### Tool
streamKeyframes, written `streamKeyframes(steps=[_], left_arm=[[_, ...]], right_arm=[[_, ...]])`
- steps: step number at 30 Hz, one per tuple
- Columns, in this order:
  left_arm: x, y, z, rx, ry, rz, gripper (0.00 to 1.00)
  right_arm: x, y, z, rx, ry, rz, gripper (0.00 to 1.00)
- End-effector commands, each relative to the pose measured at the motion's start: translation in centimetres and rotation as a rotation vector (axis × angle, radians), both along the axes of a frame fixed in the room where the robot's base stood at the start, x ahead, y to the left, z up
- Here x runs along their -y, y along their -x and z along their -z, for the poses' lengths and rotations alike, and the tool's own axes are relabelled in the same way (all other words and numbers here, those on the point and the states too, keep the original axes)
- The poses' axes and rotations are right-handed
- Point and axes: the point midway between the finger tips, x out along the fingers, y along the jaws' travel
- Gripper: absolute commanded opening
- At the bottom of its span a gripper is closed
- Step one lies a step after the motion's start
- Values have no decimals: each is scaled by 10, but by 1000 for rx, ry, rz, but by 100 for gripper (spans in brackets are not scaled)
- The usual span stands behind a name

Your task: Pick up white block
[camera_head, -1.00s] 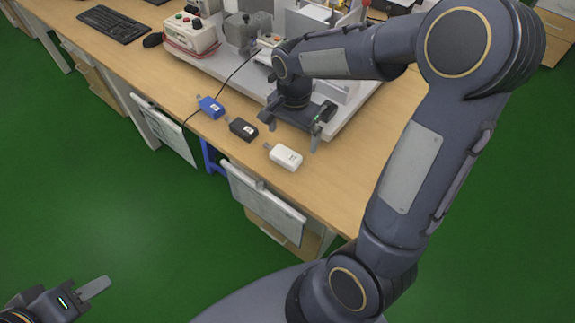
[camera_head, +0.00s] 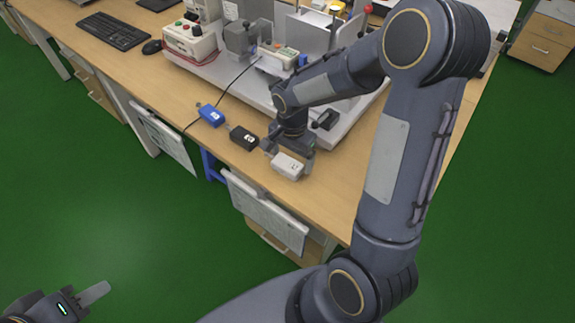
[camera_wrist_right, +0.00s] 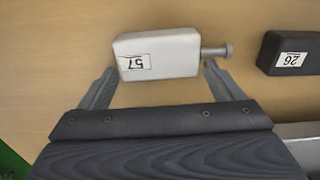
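The white block (camera_head: 287,166) lies on the wooden table near its front edge. In the right wrist view the white block (camera_wrist_right: 158,55) shows a "57" label and a metal peg on its right side. My right gripper (camera_head: 289,158) is over the block, pointing down. In the right wrist view its fingers (camera_wrist_right: 158,82) are spread apart, one towards each end of the block, with the right finger near the peg. Nothing shows as gripped. My left gripper (camera_head: 90,300) is at the lower left, away from the table, with only one finger clearly visible.
A black block (camera_head: 243,138) lies just left of the white one; it carries a "26" label in the right wrist view (camera_wrist_right: 292,53). A blue block (camera_head: 211,115) lies further left. A grey platform with equipment (camera_head: 345,125) stands behind. A cable crosses the table.

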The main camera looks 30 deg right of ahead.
Motion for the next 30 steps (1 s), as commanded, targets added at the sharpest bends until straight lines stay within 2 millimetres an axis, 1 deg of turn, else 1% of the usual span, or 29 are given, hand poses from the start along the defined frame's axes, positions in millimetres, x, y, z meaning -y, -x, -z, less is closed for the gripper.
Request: streamKeyframes(steps=[1,7,8,9,16,20,23,26,29,30], left_arm=[[0,0,0,0,0,0,36],[0,0,0,0,0,0,36],[0,0,0,0,0,0,36],[0,0,0,0,0,0,36],[0,0,0,0,0,0,36],[0,0,-1,0,0,0,36],[0,0,-3,0,0,0,36],[0,0,-5,0,0,0,36],[0,0,-6,0,0,0,36],[0,0,-7,0,0,0,36]], right_arm=[[0,0,0,0,0,0,80],[0,0,0,0,0,0,54],[0,0,0,0,0,0,50],[0,0,0,0,0,0,48],[0,0,-1,1,0,0,48],[0,-1,-8,2,0,1,48],[0,-1,-19,3,1,1,48],[1,0,-37,5,1,1,48],[15,14,-57,6,1,5,48],[21,19,-68,8,1,6,48]])
